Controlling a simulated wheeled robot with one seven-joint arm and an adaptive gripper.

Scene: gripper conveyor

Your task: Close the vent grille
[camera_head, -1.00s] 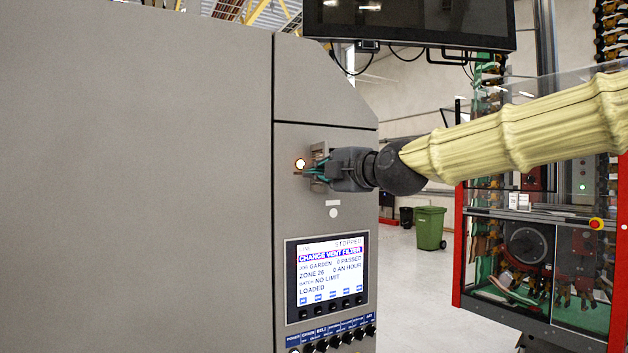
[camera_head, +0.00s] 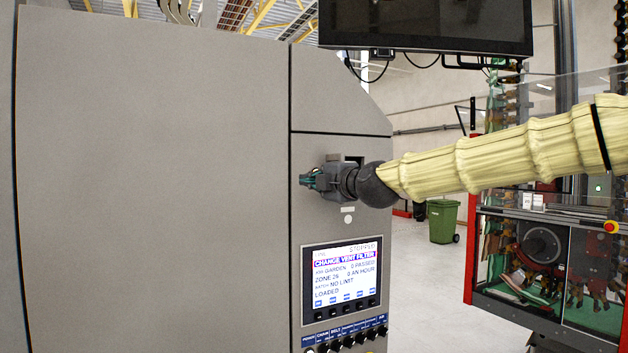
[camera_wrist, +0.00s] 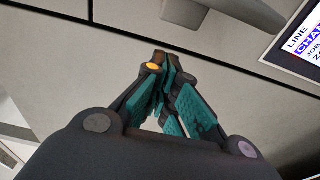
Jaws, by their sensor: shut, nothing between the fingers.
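My gripper (camera_head: 308,180) is shut and empty, held at the front of a grey cabinet (camera_head: 150,180), just right of a vertical panel seam. In the wrist view its teal-padded fingers (camera_wrist: 163,60) come together beside a small glowing orange light (camera_wrist: 153,67). I cannot tell whether they touch the panel. A small fitting with a dark slot (camera_head: 353,160) shows just behind and above my wrist; my gripper hides most of it. I cannot make out a vent grille for certain, nor whether it is open.
A lit screen (camera_head: 342,272) with a row of knobs (camera_head: 345,337) below it sits under my gripper. A black monitor (camera_head: 425,25) hangs above. A red-framed machine (camera_head: 540,260) and a green bin (camera_head: 443,222) stand at the right, with open floor between.

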